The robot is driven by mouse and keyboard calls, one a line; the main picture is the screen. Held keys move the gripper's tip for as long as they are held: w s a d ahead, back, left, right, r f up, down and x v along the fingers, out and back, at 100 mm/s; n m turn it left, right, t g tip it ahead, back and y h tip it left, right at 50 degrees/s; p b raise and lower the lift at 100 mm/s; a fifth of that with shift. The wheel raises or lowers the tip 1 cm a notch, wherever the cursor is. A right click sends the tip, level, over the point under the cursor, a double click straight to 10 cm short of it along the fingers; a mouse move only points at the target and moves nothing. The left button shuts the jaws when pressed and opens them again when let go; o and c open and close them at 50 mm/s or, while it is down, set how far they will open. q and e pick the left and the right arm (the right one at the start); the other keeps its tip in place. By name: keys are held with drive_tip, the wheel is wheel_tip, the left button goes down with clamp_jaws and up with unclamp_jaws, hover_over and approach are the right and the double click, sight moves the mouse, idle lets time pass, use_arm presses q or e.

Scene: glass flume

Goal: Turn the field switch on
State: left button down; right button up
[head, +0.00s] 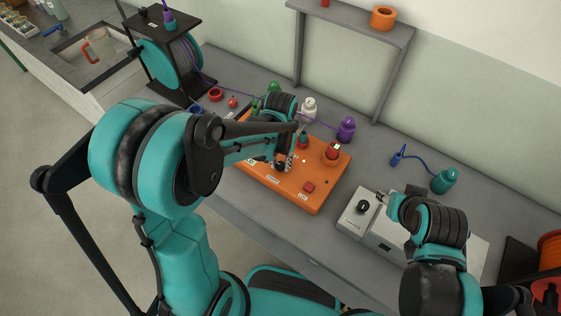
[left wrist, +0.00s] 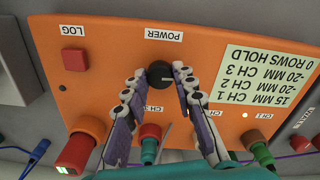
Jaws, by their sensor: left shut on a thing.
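The orange box (head: 318,203) sits on the grey bench. In the left wrist view its black round knob (left wrist: 159,74) is beside a label (left wrist: 164,34) reading POWER, upside down. My left gripper (head: 284,165) is at the box, its two fingers on either side of the knob and shut on it. A grey box (head: 353,222) to the right carries another black knob (head: 363,206); its label is too small to read, so I cannot tell which is the field switch. My right gripper (head: 383,196) hangs by that grey box; its finger opening is unclear.
A red button (left wrist: 75,60) marked LOG and a pale note (left wrist: 262,85) are on the orange box. Coloured plugs line its edge. A teal cable reel (head: 157,67) stands at left.

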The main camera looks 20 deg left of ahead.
sight(280, 165)
use_arm(q)
drive_tip(key=shift+m, duration=0.4)
drive_tip(key=c, duration=1.2)
unclamp_jaws()
wheel_tip(280, 165, up, 12)
